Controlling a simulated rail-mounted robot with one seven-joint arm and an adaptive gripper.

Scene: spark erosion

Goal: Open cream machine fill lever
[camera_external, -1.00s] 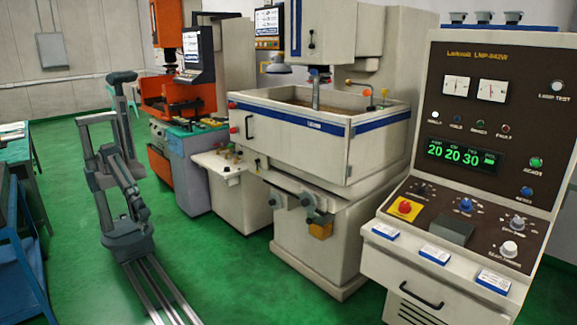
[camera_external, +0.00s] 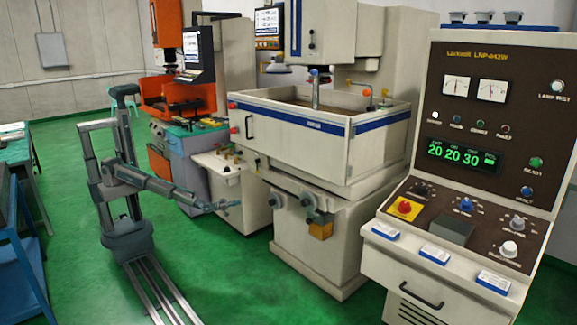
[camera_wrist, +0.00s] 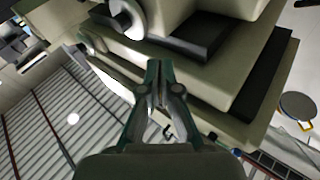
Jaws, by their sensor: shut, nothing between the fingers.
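The cream machine (camera_external: 320,240) with a blue stripe stands in the middle of the external view. Small ball-ended levers rise at the right rear of its open tank (camera_external: 370,127): one orange (camera_external: 349,82), one red (camera_external: 367,91), one green (camera_external: 384,93). I cannot tell which is the fill lever. My gripper (camera_external: 231,205) is low in front of the machine's left side, well below and apart from those levers. In the wrist view my gripper (camera_wrist: 161,70) is shut and empty, with cream machine bodywork (camera_wrist: 210,85) beyond it. The ball levers cannot be made out there.
A control console (camera_external: 480,190) stands at the right front. An orange machine (camera_external: 180,95) is behind left. A blue table (camera_external: 22,250) is at the left edge. My arm stands on floor rails (camera_external: 160,290). Green floor between the rails and machines is free.

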